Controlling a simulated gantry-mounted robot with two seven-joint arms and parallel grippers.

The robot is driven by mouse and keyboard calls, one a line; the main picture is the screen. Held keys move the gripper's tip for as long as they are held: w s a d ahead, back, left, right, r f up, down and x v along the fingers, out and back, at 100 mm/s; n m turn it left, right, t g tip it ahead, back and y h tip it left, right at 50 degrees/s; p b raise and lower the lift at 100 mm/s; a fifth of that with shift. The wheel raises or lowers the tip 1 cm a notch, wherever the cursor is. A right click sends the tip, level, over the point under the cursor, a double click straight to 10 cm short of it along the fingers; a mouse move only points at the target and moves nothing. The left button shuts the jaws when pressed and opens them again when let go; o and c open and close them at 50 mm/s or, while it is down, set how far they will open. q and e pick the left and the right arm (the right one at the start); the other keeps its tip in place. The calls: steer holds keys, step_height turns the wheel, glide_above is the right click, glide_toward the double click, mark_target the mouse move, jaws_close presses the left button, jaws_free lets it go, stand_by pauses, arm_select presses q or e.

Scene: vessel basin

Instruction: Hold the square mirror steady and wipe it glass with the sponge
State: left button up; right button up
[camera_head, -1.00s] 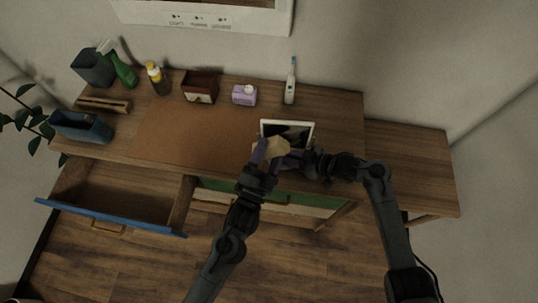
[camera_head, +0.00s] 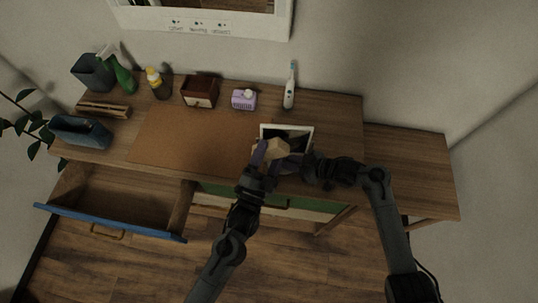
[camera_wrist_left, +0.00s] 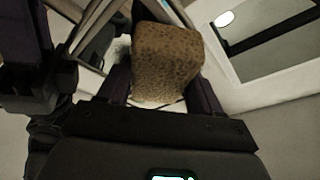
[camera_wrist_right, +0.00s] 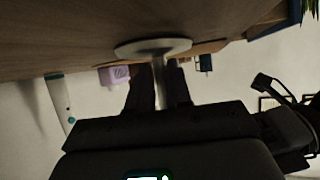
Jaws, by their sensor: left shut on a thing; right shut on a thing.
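The square mirror (camera_head: 301,132) with a white frame is tilted near the front edge of the desk, right of its middle. My right gripper (camera_head: 307,163) is shut on the mirror's thin metal stem (camera_wrist_right: 159,84); the round base (camera_wrist_right: 150,48) shows in the right wrist view. My left gripper (camera_head: 264,158) is shut on the tan sponge (camera_head: 270,147), in front of the mirror's lower left part. In the left wrist view the speckled sponge (camera_wrist_left: 167,62) overlaps the glass and frame. Whether it touches the glass is unclear, and it hides part of the mirror.
A toothbrush (camera_head: 289,88), a purple box (camera_head: 243,99), a brown box (camera_head: 200,91), a yellow-capped bottle (camera_head: 157,82) and a green spray bottle (camera_head: 122,78) stand along the back. A blue-fronted drawer (camera_head: 110,224) is open at the left. The brown mat (camera_head: 185,137) is clear.

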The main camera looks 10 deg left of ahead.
mark_target(303, 141)
arm_select(q)
steer(key=shift+w+a, duration=0.1)
steer(key=shift+w, duration=0.55)
steer(key=shift+w+d, duration=0.25)
steer(key=shift+d, duration=1.85)
steer(key=shift+w+d, duration=0.2)
steer(key=shift+d, duration=1.85)
steer(key=shift+a, duration=0.1)
steer(key=shift+s+a, duration=0.15)
steer(key=shift+a, duration=1.9)
steer(key=shift+s+a, duration=0.15)
steer(key=shift+a, duration=1.85)
steer(key=shift+w+d, duration=0.25)
steer(key=shift+d, duration=1.75)
steer(key=shift+w+d, duration=0.2)
steer(key=shift+d, duration=1.75)
steer(key=shift+s+d, duration=0.1)
steer(key=shift+d, duration=0.15)
